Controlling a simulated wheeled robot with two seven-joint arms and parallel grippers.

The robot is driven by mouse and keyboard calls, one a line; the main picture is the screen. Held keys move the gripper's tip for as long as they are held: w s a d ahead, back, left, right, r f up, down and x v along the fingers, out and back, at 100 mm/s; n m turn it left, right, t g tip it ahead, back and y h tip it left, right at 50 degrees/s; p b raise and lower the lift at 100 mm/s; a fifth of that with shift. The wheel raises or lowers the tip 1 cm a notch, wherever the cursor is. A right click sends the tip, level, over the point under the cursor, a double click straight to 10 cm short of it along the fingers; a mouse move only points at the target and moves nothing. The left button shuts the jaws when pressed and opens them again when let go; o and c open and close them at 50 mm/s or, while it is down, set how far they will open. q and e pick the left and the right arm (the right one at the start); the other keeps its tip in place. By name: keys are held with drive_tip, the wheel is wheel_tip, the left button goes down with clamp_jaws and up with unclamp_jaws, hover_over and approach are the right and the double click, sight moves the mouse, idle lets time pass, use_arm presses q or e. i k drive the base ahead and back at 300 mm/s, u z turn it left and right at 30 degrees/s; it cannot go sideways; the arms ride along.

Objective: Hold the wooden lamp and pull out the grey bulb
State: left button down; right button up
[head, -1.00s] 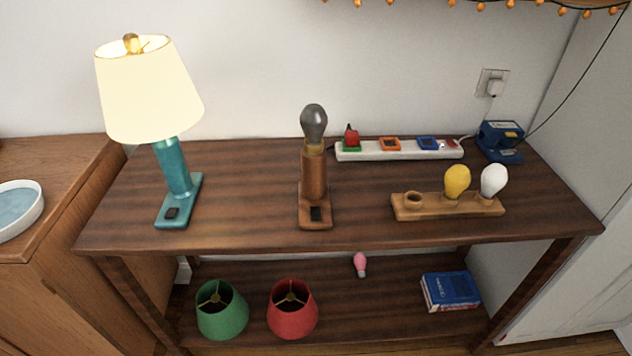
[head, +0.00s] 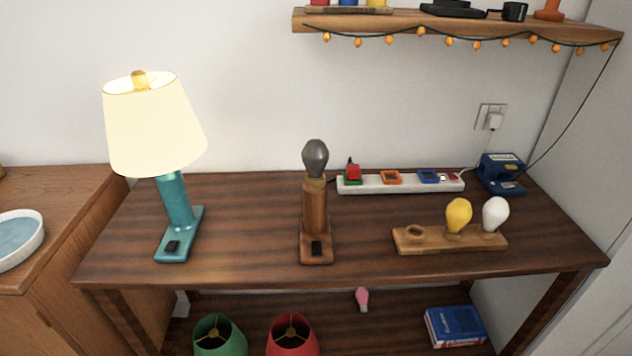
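The wooden lamp (head: 315,212) stands upright near the middle of the dark wooden table, on a flat wooden base with a black switch. It has no shade. The grey bulb (head: 315,158) sits upright in the socket at its top. Neither of my grippers shows in the head view.
A lit teal lamp (head: 176,205) stands left. A white power strip (head: 400,184) lies behind right. A wooden holder (head: 440,243) carries yellow (head: 458,214) and white (head: 495,213) bulbs. A blue device (head: 500,172) stands at the back right. A shelf (head: 450,36) with string lights hangs above.

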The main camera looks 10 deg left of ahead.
sight(315, 154)
drive_tip(key=k, duration=1.3)
drive_tip(key=u, duration=0.65)
drive_tip(key=i, duration=1.6)
drive_tip(key=z, duration=0.7)
